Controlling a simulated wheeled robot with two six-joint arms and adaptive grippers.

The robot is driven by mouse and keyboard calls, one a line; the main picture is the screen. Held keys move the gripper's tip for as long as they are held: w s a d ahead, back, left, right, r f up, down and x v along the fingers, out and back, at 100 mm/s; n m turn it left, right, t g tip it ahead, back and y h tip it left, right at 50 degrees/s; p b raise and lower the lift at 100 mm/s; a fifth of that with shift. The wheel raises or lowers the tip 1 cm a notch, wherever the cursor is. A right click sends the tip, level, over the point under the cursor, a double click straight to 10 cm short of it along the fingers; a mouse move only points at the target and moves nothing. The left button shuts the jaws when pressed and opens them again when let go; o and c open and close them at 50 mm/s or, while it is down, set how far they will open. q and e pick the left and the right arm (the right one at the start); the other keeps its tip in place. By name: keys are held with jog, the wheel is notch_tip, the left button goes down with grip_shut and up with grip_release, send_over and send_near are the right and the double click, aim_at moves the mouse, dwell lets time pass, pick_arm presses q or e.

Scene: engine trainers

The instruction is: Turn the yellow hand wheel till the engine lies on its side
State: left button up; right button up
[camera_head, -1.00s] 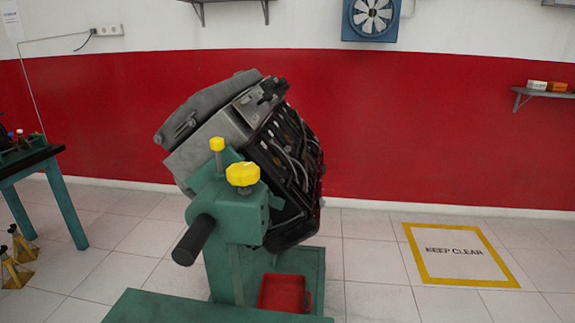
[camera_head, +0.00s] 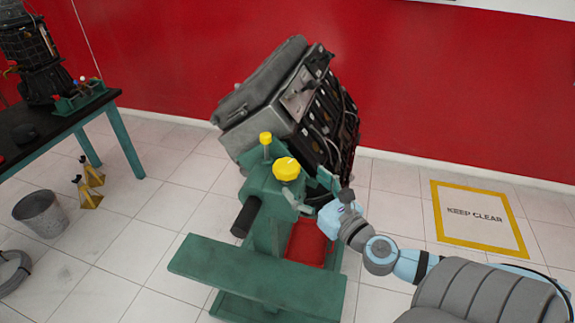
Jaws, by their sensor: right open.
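The grey and black engine (camera_head: 262,95) sits tilted on a green stand (camera_head: 258,258), leaning over partway, neither upright nor flat on its side. The yellow hand wheel (camera_head: 286,169) is a lobed knob on top of the stand's green gearbox. A smaller yellow knob (camera_head: 265,138) stands behind it to the left. My right gripper (camera_head: 308,205) is open, low and to the right of the hand wheel, close to the gearbox's right side and apart from the wheel. Its fingertips are small and hard to make out against the stand. My left gripper is out of view.
A black handle (camera_head: 245,217) sticks out of the gearbox at the left. A red tray (camera_head: 306,244) lies on the stand's base under my right arm. A workbench (camera_head: 50,135), a bucket (camera_head: 41,213) and yellow axle stands (camera_head: 89,197) are at left. The marked floor square (camera_head: 478,250) is clear.

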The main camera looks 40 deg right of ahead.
aim_at(280, 159)
jog(key=w+p, duration=0.1)
jog(key=w, duration=0.3)
jog(key=w+p, duration=0.2)
jog(key=w, duration=0.1)
jog(key=shift+w+d+r, duration=0.15)
jog(key=shift+w+r, duration=0.05)
jog(key=shift+w, duration=0.2)
jog(key=shift+w+f, duration=0.15)
jog(key=shift+w, duration=0.1)
jog(key=c, duration=1.2)
jog(key=shift+m+h, duration=0.3)
jog(key=shift+h, duration=0.2)
